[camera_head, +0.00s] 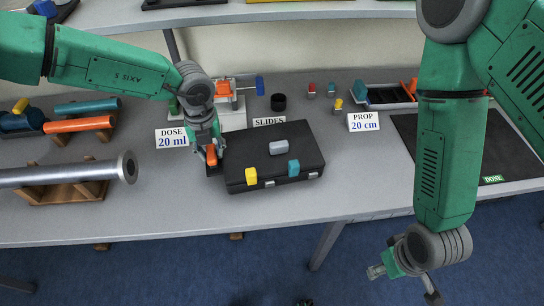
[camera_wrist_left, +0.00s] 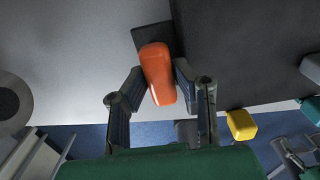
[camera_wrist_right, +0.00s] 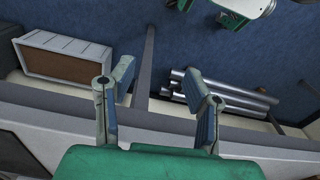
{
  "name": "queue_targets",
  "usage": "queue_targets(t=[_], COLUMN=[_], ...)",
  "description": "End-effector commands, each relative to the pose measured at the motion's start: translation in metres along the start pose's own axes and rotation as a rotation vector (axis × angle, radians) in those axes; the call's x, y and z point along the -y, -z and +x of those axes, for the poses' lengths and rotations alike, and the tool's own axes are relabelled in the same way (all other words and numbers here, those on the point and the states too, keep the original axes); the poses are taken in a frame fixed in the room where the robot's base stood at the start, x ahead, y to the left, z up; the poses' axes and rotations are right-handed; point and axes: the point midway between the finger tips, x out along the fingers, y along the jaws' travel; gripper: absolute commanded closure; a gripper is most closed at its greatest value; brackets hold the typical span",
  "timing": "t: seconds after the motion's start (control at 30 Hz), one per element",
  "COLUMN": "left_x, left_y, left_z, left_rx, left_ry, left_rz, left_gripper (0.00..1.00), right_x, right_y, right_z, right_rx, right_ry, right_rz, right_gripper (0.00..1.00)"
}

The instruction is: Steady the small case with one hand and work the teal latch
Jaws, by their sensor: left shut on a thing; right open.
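The small black case (camera_head: 275,157) lies shut on the table, with a grey knob (camera_head: 279,147) on its lid. A teal latch (camera_head: 294,168) and a yellow latch (camera_head: 251,177) sit at its front edge. My left gripper (camera_head: 211,150) is shut on an orange grip (camera_head: 212,157) at the case's left side. In the left wrist view the orange grip (camera_wrist_left: 158,72) is between the fingers, over a dark plate, and the yellow latch (camera_wrist_left: 241,124) shows at right. My right gripper (camera_head: 404,284) is open and empty, in front of the table and away from the case.
A grey pipe (camera_head: 70,172) rests on wooden supports at left. A dark mat (camera_head: 480,150) lies at right. The table in front of the case is clear. Pipes (camera_wrist_right: 225,95) lie below, in the right wrist view.

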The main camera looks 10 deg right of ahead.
Motion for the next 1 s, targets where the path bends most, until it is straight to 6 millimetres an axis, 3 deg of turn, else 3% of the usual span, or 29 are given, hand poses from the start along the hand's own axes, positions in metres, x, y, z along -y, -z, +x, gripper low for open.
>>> queue_targets(t=[0.17, 0.27, 0.4, 0.5, 0.7, 0.8, 0.9, 1.0], left_x=[0.000, 0.000, 0.000, 0.000, -0.001, -0.001, -0.001, -0.001], left_y=[0.000, 0.000, 0.000, 0.000, 0.001, 0.001, 0.001, 0.001], left_z=[0.000, 0.000, 0.000, 0.000, 0.000, 0.000, 0.000, 0.000], left_rx=[0.000, 0.000, 0.000, 0.000, 0.000, 0.000, 0.000, 0.000], left_ry=[0.000, 0.001, 0.000, 0.000, -0.001, -0.001, -0.001, -0.001], left_rz=[0.000, 0.001, 0.000, 0.000, 0.000, 0.000, 0.000, 0.000], left_gripper=[1.00, 1.00, 1.00, 1.00, 1.00, 1.00, 1.00, 1.00], right_x=[0.045, 0.080, 0.119, 0.137, 0.152, 0.154, 0.154, 0.154], right_y=[0.048, 0.086, 0.142, 0.180, 0.240, 0.258, 0.268, 0.270], right_z=[-0.002, -0.015, -0.048, -0.080, -0.145, -0.170, -0.183, -0.184], right_rx=[0.005, 0.008, 0.003, -0.002, 0.012, 0.025, 0.037, 0.045], right_ry=[0.120, 0.195, 0.243, 0.227, 0.121, 0.070, 0.037, 0.025], right_rz=[-0.218, -0.441, -0.795, -1.043, -1.417, -1.522, -1.580, -1.604], right_gripper=[0.57, 0.57, 0.57, 0.57, 0.57, 0.57, 0.57, 0.57])
